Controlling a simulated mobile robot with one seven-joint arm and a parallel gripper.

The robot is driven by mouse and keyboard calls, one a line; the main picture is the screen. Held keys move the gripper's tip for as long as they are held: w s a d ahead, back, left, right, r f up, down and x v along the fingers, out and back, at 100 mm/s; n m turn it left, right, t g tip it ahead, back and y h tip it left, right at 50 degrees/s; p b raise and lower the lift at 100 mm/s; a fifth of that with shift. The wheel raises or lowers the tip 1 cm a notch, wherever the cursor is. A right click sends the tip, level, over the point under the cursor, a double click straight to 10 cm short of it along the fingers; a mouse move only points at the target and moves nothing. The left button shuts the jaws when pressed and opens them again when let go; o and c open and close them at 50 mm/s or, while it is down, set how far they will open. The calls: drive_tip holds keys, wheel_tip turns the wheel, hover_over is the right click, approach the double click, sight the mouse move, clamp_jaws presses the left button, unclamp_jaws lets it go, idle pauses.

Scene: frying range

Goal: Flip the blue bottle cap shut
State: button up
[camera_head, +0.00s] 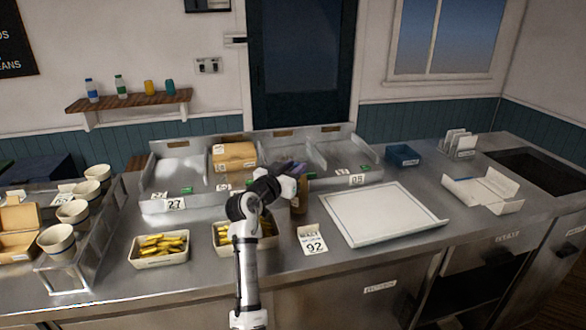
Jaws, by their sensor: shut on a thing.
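My arm reaches up from the bottom centre, and my gripper (298,177) is at the front of the metal bins. It is shut on what looks like a small brown bottle (299,202), partly hidden by the gripper and wrist. A bluish-purple shape (284,168) shows just behind the gripper; I cannot tell whether it is the blue cap. The cap's hinge and whether it is open or shut cannot be made out. The fingertips are too small to see clearly.
Two trays of yellow fries (160,262) stand left of and behind my arm. A white tray (382,228) and a number 92 card (312,239) lie to the right. Cups (57,240) stand in a rack at left. A wall shelf (130,101) holds small bottles.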

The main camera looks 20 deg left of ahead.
drive_tip(key=shift+f, duration=0.15)
drive_tip(key=b, duration=0.3)
drive_tip(key=shift+f+t, duration=0.3)
drive_tip(key=shift+f, duration=0.1)
drive_tip(key=b, duration=0.3)
drive_tip(key=shift+s+t, duration=0.1)
drive_tip(key=shift+t, duration=0.3)
drive_tip(key=shift+r, duration=0.15)
drive_tip(key=o, duration=1)
drive_tip(key=shift+r, duration=0.15)
